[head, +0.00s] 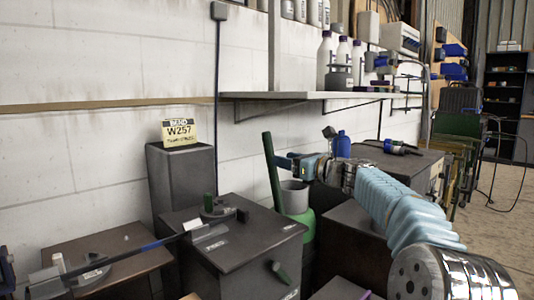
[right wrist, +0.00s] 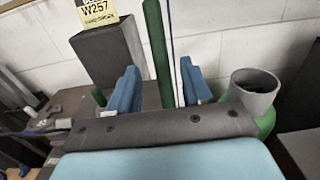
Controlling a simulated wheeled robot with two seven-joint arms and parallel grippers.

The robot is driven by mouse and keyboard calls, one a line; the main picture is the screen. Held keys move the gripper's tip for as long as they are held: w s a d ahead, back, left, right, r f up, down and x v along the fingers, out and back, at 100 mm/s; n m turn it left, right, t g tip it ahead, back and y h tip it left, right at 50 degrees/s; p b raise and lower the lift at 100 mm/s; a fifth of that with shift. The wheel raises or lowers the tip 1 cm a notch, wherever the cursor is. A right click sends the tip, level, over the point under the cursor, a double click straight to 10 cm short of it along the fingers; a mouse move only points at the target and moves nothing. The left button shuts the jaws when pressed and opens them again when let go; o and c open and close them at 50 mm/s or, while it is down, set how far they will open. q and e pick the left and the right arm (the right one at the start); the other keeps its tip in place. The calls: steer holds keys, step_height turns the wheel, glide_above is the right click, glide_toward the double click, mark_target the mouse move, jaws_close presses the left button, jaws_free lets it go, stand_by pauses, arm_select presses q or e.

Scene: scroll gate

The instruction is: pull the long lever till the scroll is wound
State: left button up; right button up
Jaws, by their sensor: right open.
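The long green lever (head: 272,172) stands steeply, leaning a little left, behind the dark box (head: 255,245) in the head view. My right gripper (head: 287,162) is open beside its middle. In the right wrist view the lever (right wrist: 157,50) shows between the two blue fingers of my right gripper (right wrist: 160,90), nearer the left one; contact is not clear. I cannot make out a wound scroll. My left gripper is not identifiable.
A grey post with a yellow W257 sign (head: 180,132) stands at the wall. A grey cup on a green cylinder (head: 295,197) stands right of the lever, close to my gripper. A shelf (head: 300,96) with bottles hangs above.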

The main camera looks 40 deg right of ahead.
mark_target(269, 156)
steer(key=w, duration=0.2)
steer(key=w+p, duration=0.1)
steer(key=w, duration=0.4)
steer(key=shift+w+a+p, duration=0.25)
steer(key=shift+a+p, duration=0.05)
steer(key=shift+p, duration=0.1)
jaws_close()
